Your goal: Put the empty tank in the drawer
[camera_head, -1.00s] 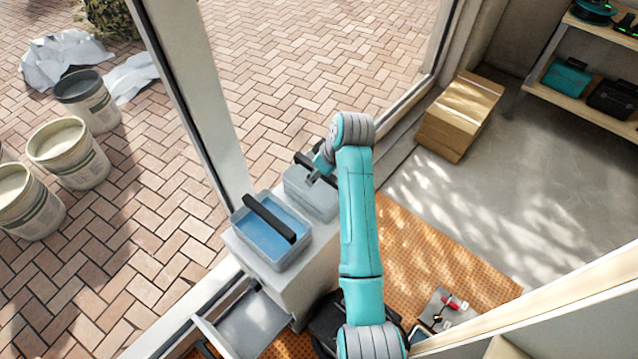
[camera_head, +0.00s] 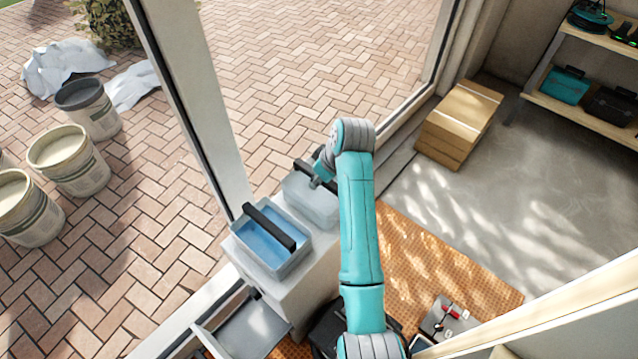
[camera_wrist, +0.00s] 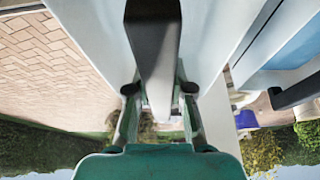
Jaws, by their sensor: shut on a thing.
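The empty tank (camera_head: 312,207), a clear grey box with a dark bar handle, is at the back of the white cabinet top in the head view. My gripper (camera_head: 318,180) is shut on its handle, which runs between the fingers in the wrist view (camera_wrist: 160,112). The handle (camera_wrist: 153,45) fills the middle there. I cannot tell whether the tank is lifted off the top. The drawer (camera_head: 248,328) is pulled out low on the cabinet's left side; its visible floor is bare.
A second tank (camera_head: 263,262) with blue liquid and a dark handle stands just in front of the empty one on the cabinet (camera_head: 312,280). A window post (camera_head: 190,110) rises close to the left. Cardboard boxes (camera_head: 458,125) lie on the floor to the right.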

